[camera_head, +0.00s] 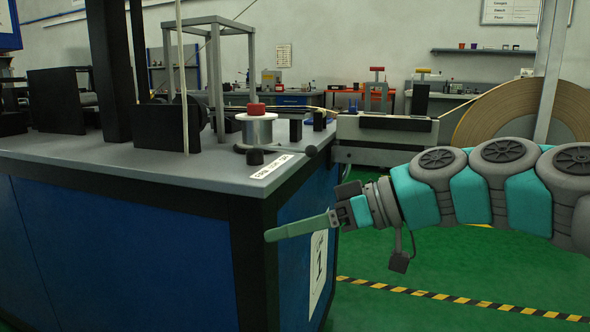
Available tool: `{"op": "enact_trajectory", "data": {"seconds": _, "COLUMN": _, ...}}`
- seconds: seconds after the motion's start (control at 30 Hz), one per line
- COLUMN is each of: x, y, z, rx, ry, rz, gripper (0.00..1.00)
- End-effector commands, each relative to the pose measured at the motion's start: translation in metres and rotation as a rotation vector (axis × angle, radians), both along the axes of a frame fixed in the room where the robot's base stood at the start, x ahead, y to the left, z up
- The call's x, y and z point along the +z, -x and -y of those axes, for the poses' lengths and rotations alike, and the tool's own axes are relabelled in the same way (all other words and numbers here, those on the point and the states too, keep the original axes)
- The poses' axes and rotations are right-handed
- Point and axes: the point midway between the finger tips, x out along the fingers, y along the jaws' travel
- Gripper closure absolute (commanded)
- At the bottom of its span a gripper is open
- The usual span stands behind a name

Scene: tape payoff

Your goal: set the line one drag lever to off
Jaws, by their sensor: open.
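A silver spool (257,130) with a red cap stands near the corner of the grey bench top (110,160). At its base is a dark lever with a round black knob (311,151), pointing right. I take this as the drag lever. A black block (255,157) sits in front of the spool. A white label (270,166) lies at the bench edge; its print is too small to read surely. My gripper (272,236) reaches in from the right, below the bench top and apart from the lever. It is open, seen edge-on, with nothing visible in it.
A placard (318,270) marked 1 is on the bench's blue side, behind my gripper. A thin pale post (182,80) and black uprights stand on the bench left. A large tape roll (525,110) stands behind my arm. Green floor with a striped line is open at right.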

Motion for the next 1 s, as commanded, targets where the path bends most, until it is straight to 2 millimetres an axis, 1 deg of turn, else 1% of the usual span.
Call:
{"op": "enact_trajectory", "data": {"seconds": 0.03, "x": 0.028, "y": -0.021, "z": 0.016, "rx": -0.007, "ry": -0.090, "rz": 0.085, "gripper": 0.44}}
{"op": "enact_trajectory", "data": {"seconds": 0.1, "x": 0.057, "y": -0.042, "z": 0.036, "rx": -0.020, "ry": -0.180, "rz": 0.190, "gripper": 0.44}}
{"op": "enact_trajectory", "data": {"seconds": 0.13, "x": 0.067, "y": -0.049, "z": 0.045, "rx": -0.029, "ry": -0.210, "rz": 0.227, "gripper": 0.44}}
{"op": "enact_trajectory", "data": {"seconds": 0.2, "x": 0.081, "y": -0.061, "z": 0.061, "rx": -0.047, "ry": -0.258, "rz": 0.289, "gripper": 0.44}}
{"op": "enact_trajectory", "data": {"seconds": 0.23, "x": 0.085, "y": -0.065, "z": 0.066, "rx": -0.052, "ry": -0.272, "rz": 0.309, "gripper": 0.44}}
{"op": "enact_trajectory", "data": {"seconds": 0.3, "x": 0.092, "y": -0.070, "z": 0.075, "rx": -0.063, "ry": -0.294, "rz": 0.340, "gripper": 0.44}}
{"op": "enact_trajectory", "data": {"seconds": 0.4, "x": 0.096, "y": -0.073, "z": 0.080, "rx": -0.070, "ry": -0.306, "rz": 0.360, "gripper": 0.44}}
{"op": "enact_trajectory", "data": {"seconds": 0.47, "x": 0.096, "y": -0.073, "z": 0.079, "rx": -0.070, "ry": -0.307, "rz": 0.361, "gripper": 0.44}}
{"op": "enact_trajectory", "data": {"seconds": 0.57, "x": 0.096, "y": -0.075, "z": 0.072, "rx": -0.067, "ry": -0.305, "rz": 0.359, "gripper": 0.44}}
{"op": "enact_trajectory", "data": {"seconds": 0.9, "x": 0.095, "y": -0.092, "z": 0.024, "rx": -0.067, "ry": -0.302, "rz": 0.358, "gripper": 0.44}}
{"op": "enact_trajectory", "data": {"seconds": 1.0, "x": 0.096, "y": -0.096, "z": 0.015, "rx": -0.069, "ry": -0.301, "rz": 0.360, "gripper": 0.44}}
